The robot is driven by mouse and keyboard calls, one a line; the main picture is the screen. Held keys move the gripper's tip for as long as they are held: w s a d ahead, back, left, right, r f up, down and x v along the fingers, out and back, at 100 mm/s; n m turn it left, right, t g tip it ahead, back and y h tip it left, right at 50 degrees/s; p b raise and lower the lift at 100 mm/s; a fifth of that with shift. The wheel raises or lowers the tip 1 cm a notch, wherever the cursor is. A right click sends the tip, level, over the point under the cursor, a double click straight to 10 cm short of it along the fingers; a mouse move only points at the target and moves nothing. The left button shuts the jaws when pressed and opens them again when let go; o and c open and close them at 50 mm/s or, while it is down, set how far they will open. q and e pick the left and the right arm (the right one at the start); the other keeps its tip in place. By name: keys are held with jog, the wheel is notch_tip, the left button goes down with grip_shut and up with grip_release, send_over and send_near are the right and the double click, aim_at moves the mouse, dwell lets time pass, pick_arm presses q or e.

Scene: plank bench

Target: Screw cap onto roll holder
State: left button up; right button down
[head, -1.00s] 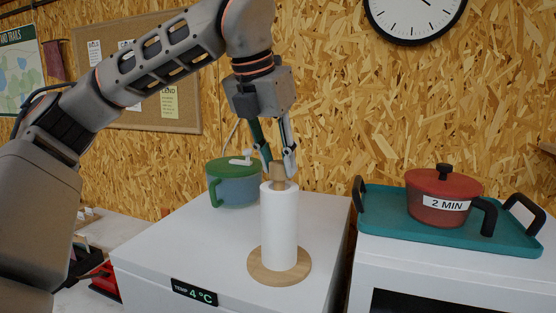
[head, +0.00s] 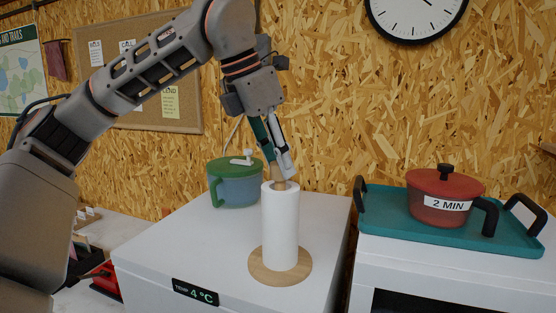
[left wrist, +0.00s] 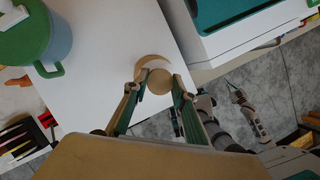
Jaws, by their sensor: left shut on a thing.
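The roll holder has a round wooden base (head: 257,272), and a white paper roll (head: 281,228) stands upright on it on the white cabinet. A wooden rod end shows at the roll's top. My left gripper (head: 280,178) is shut on the wooden cap (head: 274,167) right above the roll's top. Whether the cap touches the rod cannot be told. Part of my right arm, perhaps with its gripper, shows small at the right of the left wrist view.
A blue pot with a green lid (head: 236,184) stands close behind the roll, left of my gripper. A teal tray (head: 390,222) with a red pot (head: 440,197) is on the right-hand surface, across a gap.

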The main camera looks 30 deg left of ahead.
pick_arm(q)
jog(key=shift+m+g+h, duration=0.4)
jog(key=shift+m+h, duration=0.1)
jog(key=shift+m, duration=0.9)
jog(key=shift+f, duration=0.1)
jog(key=shift+w+a+m+g+h, duration=0.1)
jog(key=shift+m+g+h, duration=0.35)
jog(key=shift+m, duration=1.45)
jog(key=o, duration=1.2)
jog(key=shift+o, duration=0.2)
